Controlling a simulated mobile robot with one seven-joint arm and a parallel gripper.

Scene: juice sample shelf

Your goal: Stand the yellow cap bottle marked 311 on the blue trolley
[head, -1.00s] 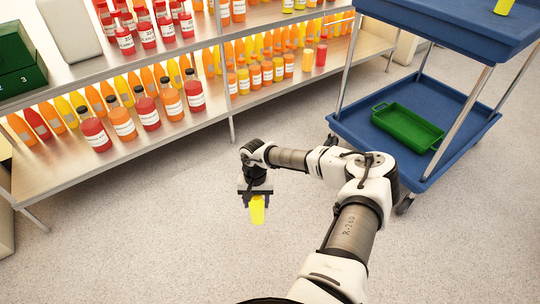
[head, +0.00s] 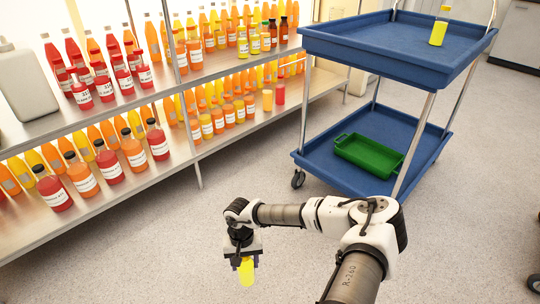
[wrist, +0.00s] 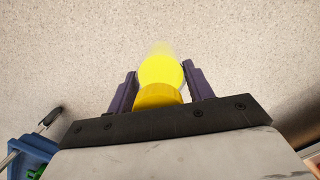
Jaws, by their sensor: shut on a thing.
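My gripper (head: 246,262) is shut on a yellow bottle (head: 247,274), held above the floor. In the wrist view the bottle (wrist: 160,72) is between the two dark fingers, its yellow cap (wrist: 158,95) toward the palm. No marking on it can be read. The blue trolley (head: 350,42) stands at the right, ahead of and beyond my gripper, with an upper and a lower tray. A corner of it shows at the lower left of the wrist view (wrist: 30,148).
Another small yellow bottle (head: 438,33) stands on the upper tray near its far right; the rest of that tray looks clear. A green crate (head: 368,156) sits on the lower tray. A shelf (head: 190,152) with rows of bottles runs along the left. Open floor lies between.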

